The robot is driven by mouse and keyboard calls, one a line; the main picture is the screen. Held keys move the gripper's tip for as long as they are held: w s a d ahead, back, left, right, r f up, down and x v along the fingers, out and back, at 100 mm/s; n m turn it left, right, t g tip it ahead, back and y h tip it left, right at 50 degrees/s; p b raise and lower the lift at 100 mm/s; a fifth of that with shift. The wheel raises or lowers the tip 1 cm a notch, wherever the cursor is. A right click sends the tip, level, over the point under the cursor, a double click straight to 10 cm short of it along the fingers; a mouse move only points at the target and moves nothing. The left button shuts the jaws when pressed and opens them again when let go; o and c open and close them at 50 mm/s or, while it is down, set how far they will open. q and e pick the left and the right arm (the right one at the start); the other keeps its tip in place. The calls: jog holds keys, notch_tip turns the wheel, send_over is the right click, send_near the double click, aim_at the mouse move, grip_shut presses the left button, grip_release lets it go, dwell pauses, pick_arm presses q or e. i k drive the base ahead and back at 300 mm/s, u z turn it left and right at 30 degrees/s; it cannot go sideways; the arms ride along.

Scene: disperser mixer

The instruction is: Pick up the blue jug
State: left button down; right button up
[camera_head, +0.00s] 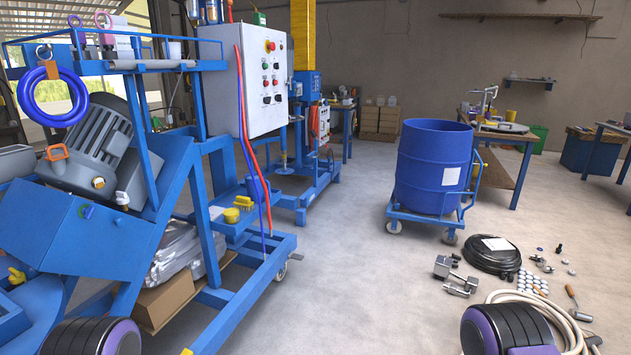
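I cannot make out a blue jug for certain in the head view. The largest blue container is an open-topped drum (425,165) with a white label, upright on a low wheeled blue dolly (408,217), right of centre. It looks like a drum, with no handle or spout showing. Small items stand on the shelf above the machine at the upper left, too small and cut off to identify surely. Neither of my grippers is in view; only dark, purple-sided rounded parts, seemingly of my arms, show at the bottom edge.
A blue mixer frame with a motor (90,150) and a white control box (262,85) fills the left. A coiled black hose (493,257), metal parts (455,275) and a pale hose (540,303) lie on the floor at right. The central floor (350,285) is clear.

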aim_at(251, 191)
jog(key=z, duration=0.3)
jog(key=i, duration=1.55)
jog(key=u, duration=0.65)
jog(key=i, duration=1.15)
jog(key=u, duration=0.7)
